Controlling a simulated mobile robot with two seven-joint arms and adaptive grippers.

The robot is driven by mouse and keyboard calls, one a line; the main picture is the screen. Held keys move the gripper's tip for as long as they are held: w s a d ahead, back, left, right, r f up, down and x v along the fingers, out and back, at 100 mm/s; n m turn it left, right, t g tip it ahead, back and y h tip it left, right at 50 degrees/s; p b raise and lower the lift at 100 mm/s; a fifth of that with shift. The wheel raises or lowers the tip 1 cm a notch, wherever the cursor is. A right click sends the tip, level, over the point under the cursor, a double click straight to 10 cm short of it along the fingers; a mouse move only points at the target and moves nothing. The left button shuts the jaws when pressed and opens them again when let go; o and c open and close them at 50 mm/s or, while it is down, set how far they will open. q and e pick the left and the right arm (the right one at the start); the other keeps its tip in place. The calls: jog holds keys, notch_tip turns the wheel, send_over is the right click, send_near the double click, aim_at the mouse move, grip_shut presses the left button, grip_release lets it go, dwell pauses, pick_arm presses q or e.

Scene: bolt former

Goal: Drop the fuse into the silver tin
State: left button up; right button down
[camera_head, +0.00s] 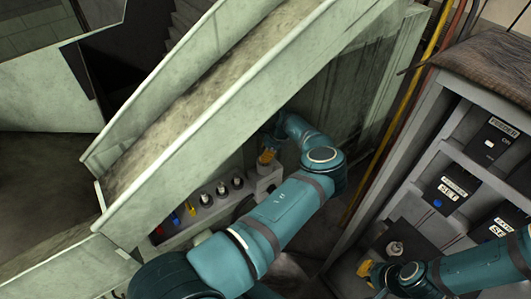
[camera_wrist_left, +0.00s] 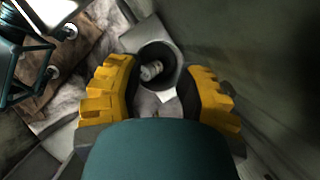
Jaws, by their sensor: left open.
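In the left wrist view, a pale ridged piece that looks like the fuse (camera_wrist_left: 151,70) lies inside a round, dark-walled opening. This opening looks like the silver tin (camera_wrist_left: 174,56), but I cannot be sure. My left gripper (camera_wrist_left: 157,92) is open, with its yellow fingers apart on either side of the opening and nothing between them that I can see held. In the head view my left gripper (camera_head: 266,157) is low under the sloping chute, at the end of a row of knobs. My right gripper (camera_head: 368,269) is at the lower right; its fingers are too small to read.
The pale green chute (camera_head: 215,90) slopes over my left arm's workspace. A panel with several knobs and coloured levers (camera_head: 207,200) runs beneath it. A grey cabinet (camera_head: 430,130) with labelled dark boxes stands at right. Yellow and red pipes (camera_head: 425,65) run beside it.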

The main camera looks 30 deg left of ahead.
pick_arm(q)
notch_tip(320, 180, up, 7)
jog(key=p, duration=0.4)
jog(key=shift+a+p, duration=0.15)
jog(key=shift+p, duration=0.25)
jog(key=shift+r, duration=0.15)
